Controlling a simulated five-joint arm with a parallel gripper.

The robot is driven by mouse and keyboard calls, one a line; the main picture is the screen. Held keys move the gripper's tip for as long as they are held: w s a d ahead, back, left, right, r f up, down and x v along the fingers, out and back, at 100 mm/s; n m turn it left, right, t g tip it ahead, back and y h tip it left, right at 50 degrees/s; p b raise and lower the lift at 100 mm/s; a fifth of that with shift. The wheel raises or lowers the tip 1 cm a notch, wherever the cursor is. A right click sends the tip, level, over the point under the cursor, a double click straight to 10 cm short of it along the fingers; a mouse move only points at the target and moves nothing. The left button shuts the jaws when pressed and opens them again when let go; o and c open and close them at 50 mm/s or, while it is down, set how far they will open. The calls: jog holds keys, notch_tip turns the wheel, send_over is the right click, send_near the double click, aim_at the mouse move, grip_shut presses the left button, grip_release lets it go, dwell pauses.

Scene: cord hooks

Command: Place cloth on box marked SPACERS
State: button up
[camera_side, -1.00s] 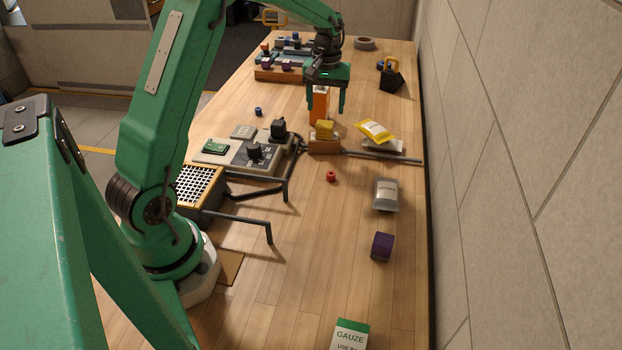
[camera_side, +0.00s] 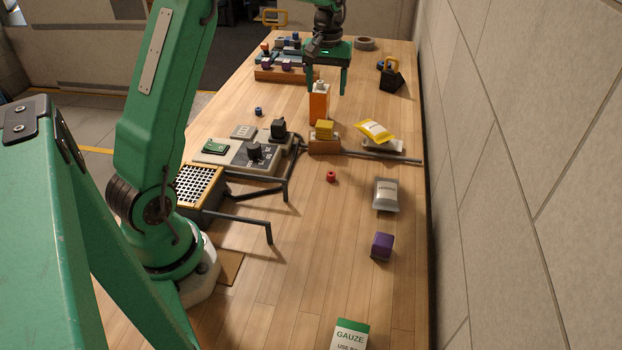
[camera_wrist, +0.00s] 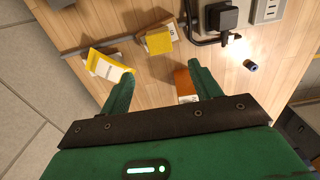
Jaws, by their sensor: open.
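A yellow flat piece (camera_side: 374,131) with a pale printed patch lies tilted over a pale grey item (camera_side: 397,145); it also shows in the wrist view (camera_wrist: 104,66). I cannot tell whether this is the cloth. No SPACERS lettering is readable. My gripper (camera_side: 327,88) is open and empty above the table, near an orange bottle (camera_side: 319,105). Its spread fingers also show in the wrist view (camera_wrist: 161,72).
A grey printed packet (camera_side: 386,195), a purple block (camera_side: 382,246) and a GAUZE box (camera_side: 349,336) lie nearer. A control panel (camera_side: 242,154) and dark bent hooks (camera_side: 268,228) are at left. The table centre is mostly clear.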

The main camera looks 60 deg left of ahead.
jog(key=s+d+r+m+t, duration=0.3)
jog(key=s+d+r+m, duration=0.1)
jog(key=s+d+r, duration=0.6)
jog(key=s+d+f+m+t, duration=0.1)
jog(key=s+d+m, duration=0.1)
jog(key=s+d, duration=0.2)
jog(key=s+d+f+m+t, duration=0.1)
jog(key=s+d+m, duration=0.2)
jog(key=s, duration=0.8)
jog(key=shift+s+d+f+t, duration=0.2)
jog(key=shift+d+f+t, duration=0.1)
jog(key=shift+d, duration=0.25)
